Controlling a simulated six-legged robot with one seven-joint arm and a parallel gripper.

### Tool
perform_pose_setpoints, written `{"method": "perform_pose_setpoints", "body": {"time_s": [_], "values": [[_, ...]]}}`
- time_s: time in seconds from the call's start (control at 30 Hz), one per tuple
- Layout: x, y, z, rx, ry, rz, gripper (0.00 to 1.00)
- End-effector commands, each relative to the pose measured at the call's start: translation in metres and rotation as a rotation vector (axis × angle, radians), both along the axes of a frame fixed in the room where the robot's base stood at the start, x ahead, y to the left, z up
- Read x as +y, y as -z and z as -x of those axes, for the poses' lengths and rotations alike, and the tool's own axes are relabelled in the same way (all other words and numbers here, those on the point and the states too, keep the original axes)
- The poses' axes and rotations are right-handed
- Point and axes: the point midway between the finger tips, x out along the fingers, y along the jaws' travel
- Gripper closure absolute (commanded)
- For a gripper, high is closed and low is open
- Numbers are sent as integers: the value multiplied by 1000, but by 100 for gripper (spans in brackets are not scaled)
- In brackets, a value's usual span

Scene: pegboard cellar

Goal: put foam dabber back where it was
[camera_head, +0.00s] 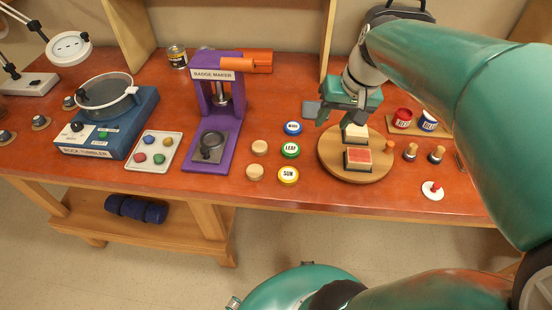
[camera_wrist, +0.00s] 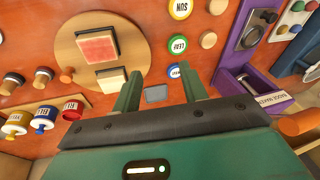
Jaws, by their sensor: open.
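I cannot tell which one the task means. My gripper (camera_head: 343,122) is open and empty, over the far left part of the board. In the wrist view its fingers (camera_wrist: 161,84) point at the bench, apart from the dabbers.
The round board (camera_head: 328,155) holds a red-topped pad (camera_head: 357,158) and a cream pad (camera_head: 354,132). Paint jars (camera_head: 402,117) stand behind the dabbers. A white disc with a red knob (camera_head: 432,190) lies in front. Badges (camera_head: 290,150) and a purple badge maker (camera_head: 222,130) are left.

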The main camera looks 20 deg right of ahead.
Motion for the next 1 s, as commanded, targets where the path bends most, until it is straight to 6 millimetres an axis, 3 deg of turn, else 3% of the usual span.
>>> {"method": "perform_pose_setpoints", "body": {"time_s": [0.03, 0.2, 0.3, 0.4, 0.53, 1.0], "values": [[28, -6, 5, -34, -51, 16, 57], [106, -13, 29, -134, -189, 110, 57], [138, -11, 45, -186, -249, 171, 57], [157, -9, 57, -223, -285, 217, 57], [166, -6, 63, -242, -304, 246, 57], [167, -7, 62, -242, -304, 246, 57]]}}
